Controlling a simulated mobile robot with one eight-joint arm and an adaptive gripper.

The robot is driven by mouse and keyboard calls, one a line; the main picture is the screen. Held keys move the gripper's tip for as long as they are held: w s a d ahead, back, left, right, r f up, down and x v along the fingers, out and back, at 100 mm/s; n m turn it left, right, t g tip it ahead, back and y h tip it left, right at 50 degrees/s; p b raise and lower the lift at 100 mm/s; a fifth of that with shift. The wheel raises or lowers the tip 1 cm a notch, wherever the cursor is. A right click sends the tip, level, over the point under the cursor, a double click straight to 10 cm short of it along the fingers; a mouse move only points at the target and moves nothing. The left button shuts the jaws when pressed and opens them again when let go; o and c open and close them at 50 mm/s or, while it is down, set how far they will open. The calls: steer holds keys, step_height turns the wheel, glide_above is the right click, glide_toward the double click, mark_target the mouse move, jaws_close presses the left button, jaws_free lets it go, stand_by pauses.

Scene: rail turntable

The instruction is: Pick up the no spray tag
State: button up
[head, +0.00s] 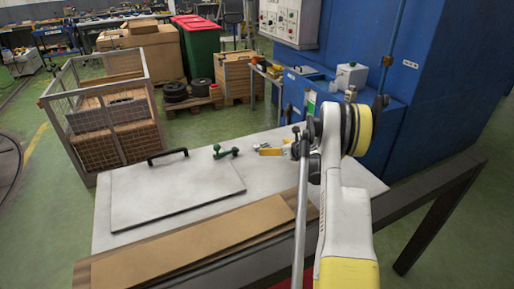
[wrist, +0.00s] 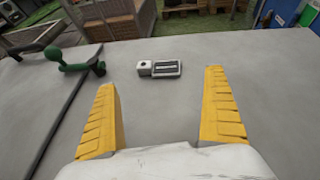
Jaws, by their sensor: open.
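A small flat tag (wrist: 166,69) with a dark face and a pale rim lies on the grey tabletop in the wrist view. A small pale block with a dark dot joins its left end. I take this to be the no spray tag; its lettering is too small to read. My gripper (wrist: 159,80) is open, with its two yellow fingers spread wide and nothing between them. The tag lies just beyond the fingertips, between their lines. In the head view my gripper (head: 270,151) is low over the table, and I cannot make out the tag clearly there.
A green-knobbed fitting (wrist: 72,64) stands left of the tag. A grey panel (head: 180,190) with a black handle lies on the table's left part. Brown boards (head: 190,243) lie along the near edge. The grey tabletop (wrist: 150,115) around the tag is clear.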

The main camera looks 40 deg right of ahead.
mark_target(262, 146)
steer(key=b+x, duration=0.3)
steer(key=x, duration=0.6)
steer(key=shift+w+a+r+b, duration=0.1)
steer(key=shift+r+b, duration=0.05)
steer(key=shift+b, duration=0.15)
steer(key=c, duration=0.9)
